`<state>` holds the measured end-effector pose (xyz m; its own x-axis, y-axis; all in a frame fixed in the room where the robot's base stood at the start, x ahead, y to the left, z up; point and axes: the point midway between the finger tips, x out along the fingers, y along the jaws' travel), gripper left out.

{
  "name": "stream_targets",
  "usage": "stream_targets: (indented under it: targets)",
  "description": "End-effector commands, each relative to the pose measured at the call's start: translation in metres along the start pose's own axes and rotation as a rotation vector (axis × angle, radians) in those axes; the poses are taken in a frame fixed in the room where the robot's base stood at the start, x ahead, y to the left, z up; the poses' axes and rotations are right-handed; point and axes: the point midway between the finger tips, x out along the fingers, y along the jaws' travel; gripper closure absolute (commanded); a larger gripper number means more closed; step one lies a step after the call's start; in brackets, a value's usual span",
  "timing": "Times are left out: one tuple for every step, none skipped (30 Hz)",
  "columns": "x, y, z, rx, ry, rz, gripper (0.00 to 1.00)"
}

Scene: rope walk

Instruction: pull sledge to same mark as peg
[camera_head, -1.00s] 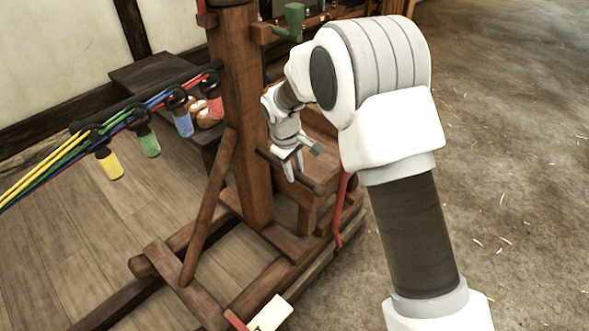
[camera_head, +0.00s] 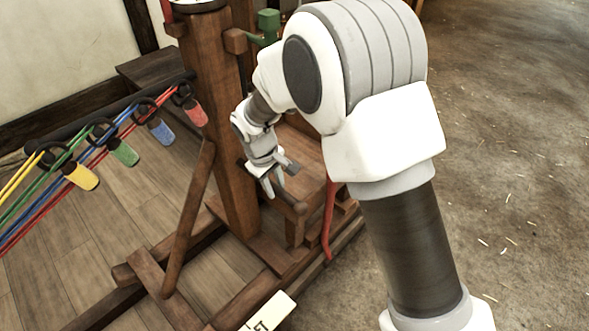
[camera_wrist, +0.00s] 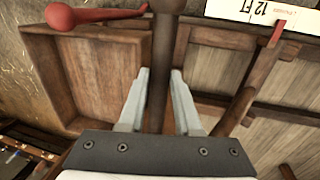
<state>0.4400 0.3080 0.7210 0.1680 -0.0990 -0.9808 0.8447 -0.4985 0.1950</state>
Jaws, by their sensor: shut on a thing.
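The sledge (camera_head: 226,130) is a brown wooden frame with a thick upright post and a slanting brace. My gripper (camera_head: 277,188) is shut on its round wooden bar (camera_wrist: 163,60), which runs between the two fingers in the wrist view. A white mark plate (camera_wrist: 255,12) reading "12 FT" lies by the sledge's edge in the wrist view. Part of a plate (camera_head: 268,313) with "FT" also shows in the head view. I cannot make out a peg.
Several coloured ropes run left from hooks with yellow (camera_head: 82,175), green, blue and red tags (camera_head: 191,104). A red lever (camera_head: 328,220) hangs at the sledge's right side. A dark bench (camera_head: 155,70) stands behind. The earthen floor (camera_head: 520,160) at right is open, with straw bits.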

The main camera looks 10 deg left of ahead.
Motion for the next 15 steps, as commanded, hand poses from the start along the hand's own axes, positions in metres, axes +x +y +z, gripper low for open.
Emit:
stream_targets:
  targets:
    - [-0.004, -0.027, 0.001, -0.014, -0.006, -0.009, 1.00]
    - [-0.006, -0.036, 0.001, -0.014, -0.005, -0.009, 1.00]
    - [-0.009, -0.050, 0.001, -0.013, -0.006, -0.008, 1.00]
    - [-0.011, -0.060, 0.001, -0.014, -0.006, -0.008, 1.00]
    - [-0.013, -0.070, 0.001, -0.014, -0.006, -0.007, 1.00]
    - [-0.015, -0.083, 0.002, -0.014, -0.006, -0.007, 1.00]
    - [-0.017, -0.093, 0.002, -0.014, -0.006, -0.007, 1.00]
    - [-0.019, -0.102, 0.002, -0.013, -0.006, -0.007, 1.00]
    - [-0.021, -0.115, 0.002, -0.013, -0.005, -0.007, 1.00]
    - [-0.023, -0.124, 0.002, -0.014, -0.005, -0.007, 1.00]
    - [-0.025, -0.132, 0.002, -0.012, -0.005, -0.007, 1.00]
    - [-0.027, -0.143, 0.002, -0.012, -0.005, -0.007, 1.00]
    - [-0.028, -0.150, 0.002, -0.012, -0.005, -0.006, 1.00]
    - [-0.029, -0.157, 0.002, -0.011, -0.006, -0.006, 1.00]
    - [-0.031, -0.166, 0.003, -0.010, -0.006, -0.006, 1.00]
